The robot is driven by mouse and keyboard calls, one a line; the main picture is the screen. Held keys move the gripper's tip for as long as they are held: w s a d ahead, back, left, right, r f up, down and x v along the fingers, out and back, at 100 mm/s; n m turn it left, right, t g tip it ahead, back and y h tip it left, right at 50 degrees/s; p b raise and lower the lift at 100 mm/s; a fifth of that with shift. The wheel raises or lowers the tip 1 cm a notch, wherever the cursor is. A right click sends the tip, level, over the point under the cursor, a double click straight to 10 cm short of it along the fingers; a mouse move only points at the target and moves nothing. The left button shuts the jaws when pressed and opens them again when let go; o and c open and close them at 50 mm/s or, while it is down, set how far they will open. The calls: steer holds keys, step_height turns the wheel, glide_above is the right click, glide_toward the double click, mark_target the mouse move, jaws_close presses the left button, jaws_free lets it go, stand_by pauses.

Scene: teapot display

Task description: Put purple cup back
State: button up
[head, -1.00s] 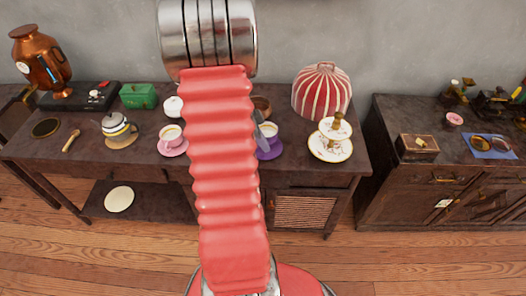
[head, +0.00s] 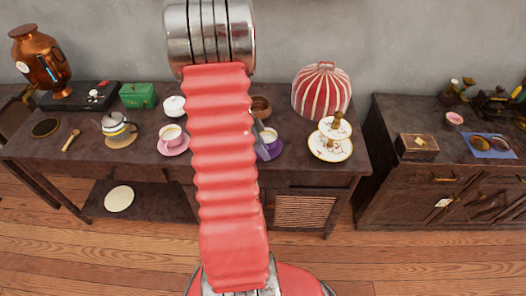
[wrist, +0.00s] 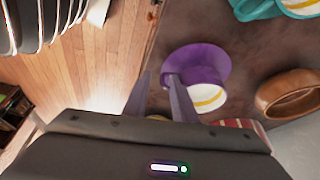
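The purple cup (head: 269,134), with a white inside and a yellow band, stands upright at the purple saucer (head: 274,151) on the table, right of my arm. In the wrist view the cup (wrist: 186,74) overlaps the saucer (wrist: 205,52); I cannot tell whether they touch. My gripper (wrist: 160,88) is open, its two grey fingers apart. The right finger is close beside the cup's handle side; contact is unclear. In the head view my arm hides most of the gripper, and one grey finger shows beside the cup.
A wooden bowl (wrist: 290,95) and a teal cup (wrist: 300,6) lie near the purple cup. A pink cup (head: 171,134) on a saucer stands to the left.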

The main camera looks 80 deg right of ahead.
steer(key=shift+r, duration=0.1)
steer(key=v, duration=1.2)
stand_by(0.5)
